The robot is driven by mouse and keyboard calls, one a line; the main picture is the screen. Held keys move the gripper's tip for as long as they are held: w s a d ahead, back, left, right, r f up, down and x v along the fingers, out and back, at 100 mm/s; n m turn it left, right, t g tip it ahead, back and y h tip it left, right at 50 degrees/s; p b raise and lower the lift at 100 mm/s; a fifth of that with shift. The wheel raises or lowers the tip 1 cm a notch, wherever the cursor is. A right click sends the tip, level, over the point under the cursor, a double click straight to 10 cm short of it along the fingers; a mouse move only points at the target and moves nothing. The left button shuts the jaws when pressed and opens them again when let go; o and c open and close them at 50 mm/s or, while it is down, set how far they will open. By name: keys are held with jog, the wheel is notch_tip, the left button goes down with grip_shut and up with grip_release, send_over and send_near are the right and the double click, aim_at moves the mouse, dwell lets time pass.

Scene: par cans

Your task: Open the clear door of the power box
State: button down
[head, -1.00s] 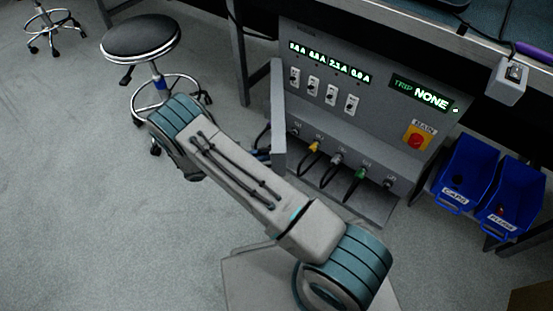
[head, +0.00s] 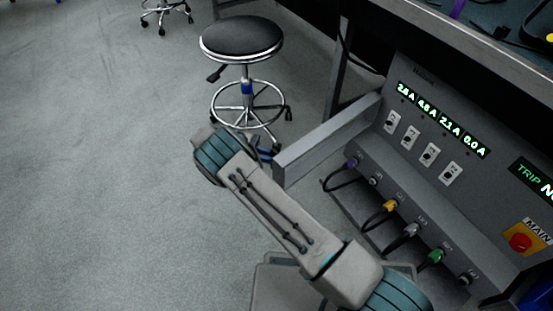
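The power box (head: 405,160) is a grey panel at the right, with lit readouts, white switches and a row of cable sockets. A flat grey panel (head: 325,146) stands out to the left from the box's left edge; it looks like its door swung out, though I see no clear part in it. The switches and sockets are uncovered. My arm crosses the lower middle of the view. Small dark and blue parts show beside the panel's outer end, perhaps my wrist or gripper; the fingers are hidden and I cannot tell whether they touch it.
A black stool (head: 242,38) stands behind the panel's outer end. Another stool stands at the top. A red main switch (head: 520,242) is at the right, with a blue bin (head: 540,297) at the edge below. The floor at the left is clear.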

jog(key=shift+w, duration=0.35)
jog(key=c, duration=1.6)
grip_release()
jog(key=shift+w, duration=0.1)
jog(key=shift+a, duration=0.2)
